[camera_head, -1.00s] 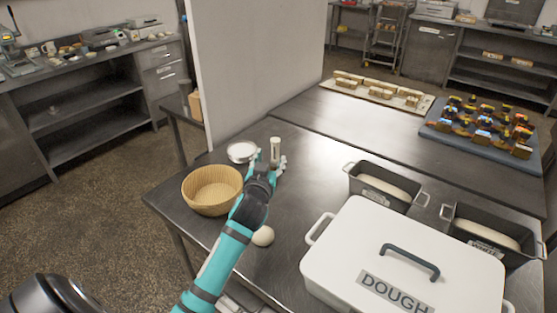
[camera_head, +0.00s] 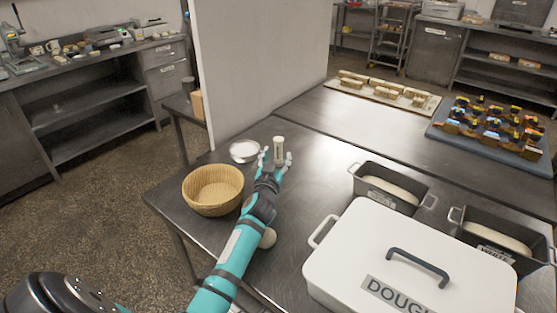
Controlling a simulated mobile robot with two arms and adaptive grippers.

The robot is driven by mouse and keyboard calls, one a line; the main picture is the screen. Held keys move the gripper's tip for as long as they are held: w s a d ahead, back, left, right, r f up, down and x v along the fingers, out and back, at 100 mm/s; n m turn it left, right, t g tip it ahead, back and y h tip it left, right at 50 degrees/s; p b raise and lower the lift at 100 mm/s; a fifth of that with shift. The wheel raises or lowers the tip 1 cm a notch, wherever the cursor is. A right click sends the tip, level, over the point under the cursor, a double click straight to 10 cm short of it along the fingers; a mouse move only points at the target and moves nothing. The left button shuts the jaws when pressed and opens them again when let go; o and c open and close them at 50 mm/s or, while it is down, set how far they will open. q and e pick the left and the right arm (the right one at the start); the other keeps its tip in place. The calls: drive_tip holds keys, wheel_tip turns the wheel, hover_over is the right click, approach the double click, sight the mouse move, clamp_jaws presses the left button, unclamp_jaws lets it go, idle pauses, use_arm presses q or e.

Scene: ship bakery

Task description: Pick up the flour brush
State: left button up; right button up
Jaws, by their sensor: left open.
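A small pale upright cylinder, seemingly the flour brush (camera_head: 279,145), stands near the far edge of the steel table. My left gripper (camera_head: 277,160) is open, with one finger to the left of the cylinder and one to the right. The lower part of the cylinder is hidden by the gripper, so I cannot tell whether they touch. My right gripper is out of view.
A wicker basket (camera_head: 213,205) and a round white dish (camera_head: 244,150) stand left of my arm. A dough ball (camera_head: 267,238) is partly hidden behind my forearm. A white dough box (camera_head: 345,265) and two loaf tins (camera_head: 411,202) stand to the right.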

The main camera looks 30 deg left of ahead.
sight(278, 154)
use_arm(q)
drive_tip(key=x, duration=0.3)
drive_tip(key=shift+w+a, duration=0.15)
drive_tip(key=shift+w, duration=0.1)
drive_tip(key=shift+s, duration=0.1)
clamp_jaws()
idle(0.7)
